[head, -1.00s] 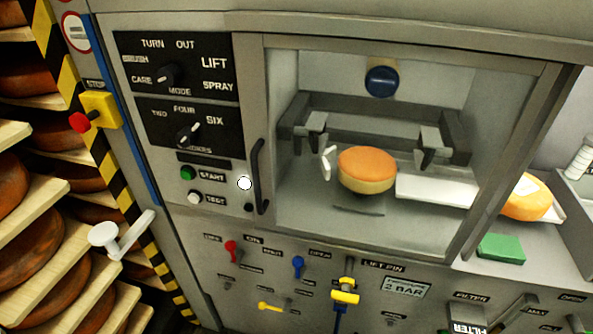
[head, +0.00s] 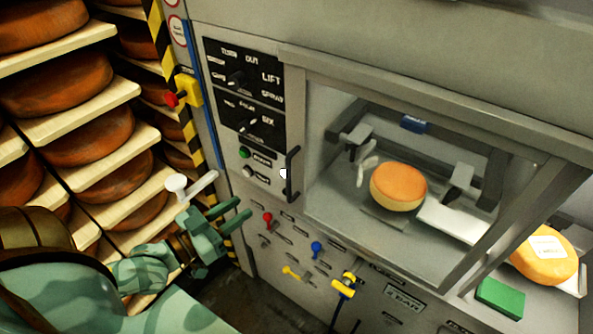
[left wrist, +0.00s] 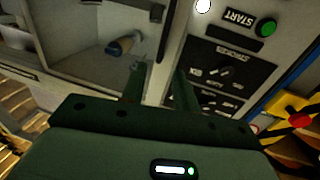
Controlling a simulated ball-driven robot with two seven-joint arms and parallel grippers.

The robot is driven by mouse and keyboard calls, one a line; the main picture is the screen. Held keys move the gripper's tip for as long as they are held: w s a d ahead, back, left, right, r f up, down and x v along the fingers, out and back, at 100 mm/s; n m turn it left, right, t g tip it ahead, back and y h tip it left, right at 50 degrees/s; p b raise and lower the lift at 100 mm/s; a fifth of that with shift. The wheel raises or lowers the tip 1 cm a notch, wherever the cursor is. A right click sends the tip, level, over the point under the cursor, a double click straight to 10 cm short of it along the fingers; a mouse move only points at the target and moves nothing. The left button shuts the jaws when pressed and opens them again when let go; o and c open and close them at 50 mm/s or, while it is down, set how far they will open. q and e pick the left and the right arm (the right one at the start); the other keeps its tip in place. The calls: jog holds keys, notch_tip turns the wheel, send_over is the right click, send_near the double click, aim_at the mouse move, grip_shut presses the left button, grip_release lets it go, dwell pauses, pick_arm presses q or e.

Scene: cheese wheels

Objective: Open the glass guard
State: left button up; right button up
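The glass guard (head: 297,112) covers the front of the machine's chamber and looks shut. Its dark upright handle (head: 292,173) is on the left edge. The handle also shows at the top of the left wrist view (left wrist: 162,35). Behind the glass, an orange cheese wheel (head: 398,184) sits in the chamber. My left gripper (head: 238,211) is open and empty, to the left of and below the handle and apart from it. In the left wrist view its two fingers (left wrist: 158,86) stand apart with nothing between them. My right gripper is not in view.
Left of the handle are a control panel (head: 242,92), a green start button (head: 244,153) and a yellow stop box (head: 188,90). A white lever (head: 190,187) is close to my left gripper. Small coloured valves (head: 317,248) are below the guard. Cheese shelves (head: 85,130) fill the left.

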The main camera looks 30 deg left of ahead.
pick_arm(q)
jog(key=x, duration=1.6)
jog(key=shift+a+f+p, duration=0.15)
jog(key=shift+a+p, duration=0.2)
jog(key=shift+p, duration=0.05)
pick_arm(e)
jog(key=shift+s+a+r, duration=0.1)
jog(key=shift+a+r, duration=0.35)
pick_arm(q)
grip_shut()
